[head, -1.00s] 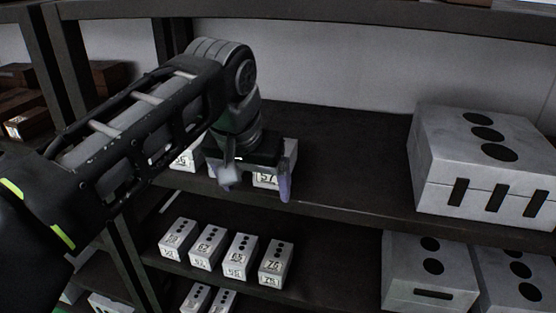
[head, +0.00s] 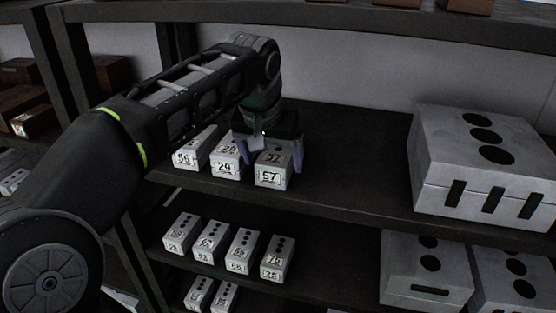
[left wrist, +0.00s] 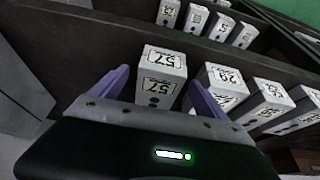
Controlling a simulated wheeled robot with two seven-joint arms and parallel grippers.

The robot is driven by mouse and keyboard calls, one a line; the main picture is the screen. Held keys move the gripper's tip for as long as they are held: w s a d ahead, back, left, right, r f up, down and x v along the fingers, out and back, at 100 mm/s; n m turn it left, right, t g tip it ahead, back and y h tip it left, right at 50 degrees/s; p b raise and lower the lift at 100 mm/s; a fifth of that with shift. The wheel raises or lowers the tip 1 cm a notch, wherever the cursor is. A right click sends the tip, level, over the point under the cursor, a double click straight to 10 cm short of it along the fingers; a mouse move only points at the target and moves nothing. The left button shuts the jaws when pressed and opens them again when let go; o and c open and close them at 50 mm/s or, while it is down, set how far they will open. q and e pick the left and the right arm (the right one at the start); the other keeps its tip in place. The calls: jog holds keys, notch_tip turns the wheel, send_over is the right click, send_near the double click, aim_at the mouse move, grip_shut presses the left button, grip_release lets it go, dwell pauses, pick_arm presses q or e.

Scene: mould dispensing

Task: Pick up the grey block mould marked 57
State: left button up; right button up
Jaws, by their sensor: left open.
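The grey block mould marked 57 (head: 272,177) stands on the upper shelf, at the right end of a short row. It also shows in the left wrist view (left wrist: 161,80), upright with its label facing out. My left gripper (head: 277,160) is open, with one finger on each side of the 57 mould. In the left wrist view the gripper (left wrist: 160,90) has its purple fingers spread wider than the mould, which lies between them. I cannot tell whether either finger touches it. My right gripper is not in view.
The mould marked 29 (head: 226,168) stands close beside 57, with the one marked 56 (head: 188,157) further left. A large grey block (head: 475,180) stands at the right of the shelf (head: 350,195). Between it and 57 is clear. Several small moulds stand on the lower shelf.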

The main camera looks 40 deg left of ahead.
aim_at(278, 151)
pick_arm(q)
jog(key=shift+w+a, duration=0.15)
jog(key=shift+w, duration=0.2)
jog(key=shift+w+a+p, duration=0.2)
jog(key=shift+w+p, duration=0.15)
jog(key=shift+w, duration=0.3)
jog(key=shift+w+a+p, duration=0.2)
jog(key=shift+w+p, duration=0.15)
jog(key=shift+w, duration=0.25)
jog(key=shift+x, duration=1.5)
jog(key=shift+s, duration=0.2)
grip_shut()
jog(key=shift+r, duration=0.1)
